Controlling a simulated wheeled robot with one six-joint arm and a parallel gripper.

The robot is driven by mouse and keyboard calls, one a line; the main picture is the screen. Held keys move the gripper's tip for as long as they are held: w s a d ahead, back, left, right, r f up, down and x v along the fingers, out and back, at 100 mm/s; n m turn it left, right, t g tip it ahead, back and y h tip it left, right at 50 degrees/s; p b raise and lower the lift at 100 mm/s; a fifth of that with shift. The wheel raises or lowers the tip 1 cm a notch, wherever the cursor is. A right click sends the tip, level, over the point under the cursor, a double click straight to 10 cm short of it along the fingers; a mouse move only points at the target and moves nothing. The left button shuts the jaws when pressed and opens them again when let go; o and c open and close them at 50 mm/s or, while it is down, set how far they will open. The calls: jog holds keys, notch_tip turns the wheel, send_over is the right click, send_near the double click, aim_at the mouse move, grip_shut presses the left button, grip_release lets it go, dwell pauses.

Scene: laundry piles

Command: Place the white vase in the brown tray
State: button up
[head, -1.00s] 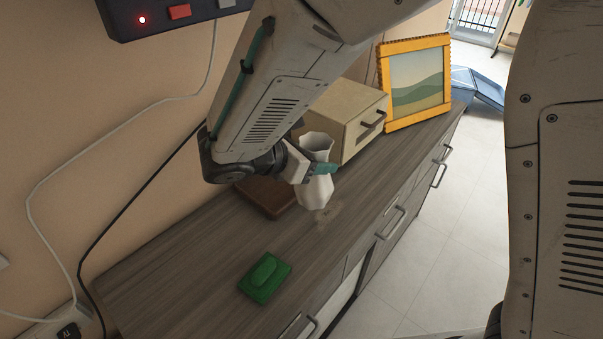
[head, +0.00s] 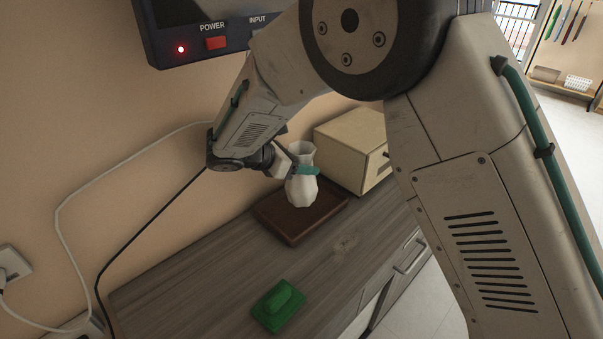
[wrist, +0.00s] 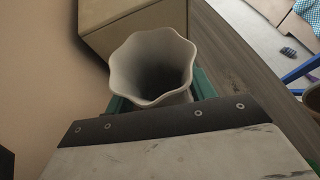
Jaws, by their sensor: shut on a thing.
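The white vase (head: 301,186) has a faceted body and a wavy open rim. My gripper (head: 305,171) is shut on the vase at its neck, with green fingers around it. The vase is upright and appears over the brown tray (head: 274,228) in the head view; I cannot tell whether its base touches the tray. The tray is a shallow dark brown rectangle on the wooden cabinet top, partly hidden by the vase. In the wrist view the vase's rim (wrist: 130,88) faces the camera, with a green finger (wrist: 203,84) beside it.
A cream box with a drawer (head: 345,148) stands behind the tray. A green item, like a soap dish (head: 278,305), lies near the front of the cabinet top (head: 215,275). The wall (head: 110,130) runs along the left. The wood between tray and green item is clear.

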jog(key=shift+w+f, duration=0.2)
jog(key=shift+f, duration=1.6)
jog(key=o, duration=1.2)
jog(key=shift+f, duration=0.15)
jog(key=shift+a+r, duration=0.1)
jog(key=shift+r, duration=0.1)
jog(key=v, duration=1.2)
jog(key=shift+f, duration=0.1)
